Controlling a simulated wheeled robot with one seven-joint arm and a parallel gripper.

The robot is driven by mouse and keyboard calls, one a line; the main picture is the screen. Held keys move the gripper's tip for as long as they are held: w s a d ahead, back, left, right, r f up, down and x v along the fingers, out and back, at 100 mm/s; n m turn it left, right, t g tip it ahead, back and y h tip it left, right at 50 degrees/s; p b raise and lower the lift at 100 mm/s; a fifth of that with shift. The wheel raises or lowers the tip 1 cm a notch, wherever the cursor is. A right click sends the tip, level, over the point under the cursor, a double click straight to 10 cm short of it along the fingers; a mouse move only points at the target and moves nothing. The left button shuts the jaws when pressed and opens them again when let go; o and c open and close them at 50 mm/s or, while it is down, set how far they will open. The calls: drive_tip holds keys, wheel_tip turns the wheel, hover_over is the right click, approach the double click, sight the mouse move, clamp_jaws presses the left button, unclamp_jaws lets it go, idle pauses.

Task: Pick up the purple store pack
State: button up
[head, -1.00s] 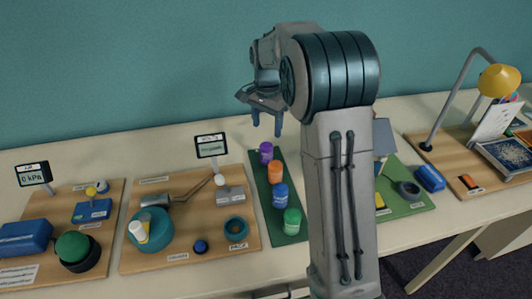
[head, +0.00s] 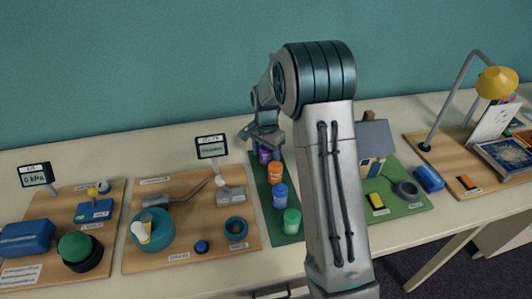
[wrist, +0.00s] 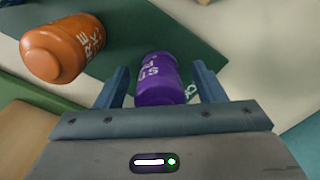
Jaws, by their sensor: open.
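The purple store pack (wrist: 160,80) is a small cylinder with white lettering. In the wrist view it lies between the two blue fingers of my open gripper (wrist: 164,88), with a gap on each side. In the head view my gripper (head: 263,140) is over the far end of the dark green mat (head: 293,236), and the purple pack (head: 264,156) shows just below it, partly hidden.
An orange pack (head: 275,173) stands close in front of the purple one. A blue pack (head: 280,195) and a green pack (head: 292,221) follow along the mat. A small display (head: 211,147) stands just left, on a wooden board (head: 190,257).

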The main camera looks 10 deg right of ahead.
drive_tip(key=c, duration=1.1)
drive_tip(key=shift+r, duration=0.1)
